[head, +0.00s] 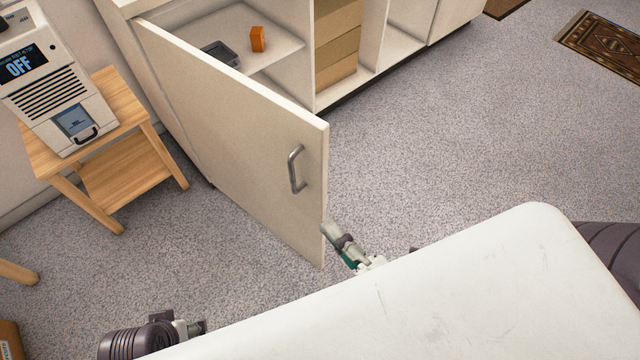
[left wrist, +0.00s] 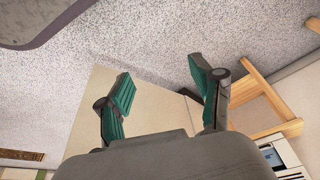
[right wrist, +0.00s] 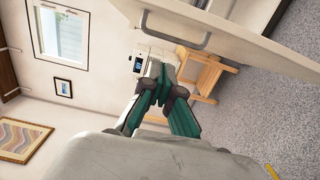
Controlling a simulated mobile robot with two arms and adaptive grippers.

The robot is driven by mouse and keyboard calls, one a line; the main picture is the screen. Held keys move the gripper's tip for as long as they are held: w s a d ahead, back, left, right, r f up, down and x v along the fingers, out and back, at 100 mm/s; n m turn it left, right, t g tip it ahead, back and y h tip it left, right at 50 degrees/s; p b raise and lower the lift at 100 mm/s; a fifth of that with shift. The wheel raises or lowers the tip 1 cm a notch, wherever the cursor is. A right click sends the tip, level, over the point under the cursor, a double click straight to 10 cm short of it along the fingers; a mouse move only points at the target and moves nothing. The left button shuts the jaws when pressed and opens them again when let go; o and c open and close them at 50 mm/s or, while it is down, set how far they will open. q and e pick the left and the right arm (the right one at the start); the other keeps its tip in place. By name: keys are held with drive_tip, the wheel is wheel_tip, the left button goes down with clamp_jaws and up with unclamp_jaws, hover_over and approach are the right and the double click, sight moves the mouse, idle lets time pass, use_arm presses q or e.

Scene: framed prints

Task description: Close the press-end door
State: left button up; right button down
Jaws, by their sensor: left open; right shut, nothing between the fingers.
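The press-end door (head: 235,140) is a cream panel, swung wide open from the cabinet, with a grey bar handle (head: 296,168) near its free edge. My right gripper (head: 334,235) is shut and empty at the lower part of that free edge; whether it touches the door I cannot tell. In the right wrist view its closed fingers (right wrist: 164,82) point below the door's handle (right wrist: 176,32). My left gripper (left wrist: 160,82) is open and empty, with a cream panel beyond its fingers. In the head view only a little of it shows at the bottom left.
The open cabinet (head: 350,85) holds an orange block (head: 258,39), a dark tray (head: 221,54) and cardboard boxes (head: 337,45). A wooden stand (head: 120,170) with a machine (head: 55,85) is left of the door. A white surface (head: 430,290) fills the front. Floor right of the door is clear.

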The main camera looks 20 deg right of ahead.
sight(319, 182)
use_arm(q)
wheel_tip(319, 182, down, 12)
drive_tip(key=p, duration=0.3)
drive_tip(key=shift+s+g, duration=0.3)
drive_tip(key=shift+s, duration=0.15)
use_arm(e)
drive_tip(key=shift+w+d, duration=0.2)
drive_tip(key=shift+w, duration=1.45)
drive_tip(key=shift+w+d, duration=0.2)
drive_tip(key=shift+w, duration=1.45)
drive_tip(key=shift+w+d, duration=0.2)
drive_tip(key=shift+w, duration=1.45)
use_arm(q)
drive_tip(key=shift+r, duration=0.1)
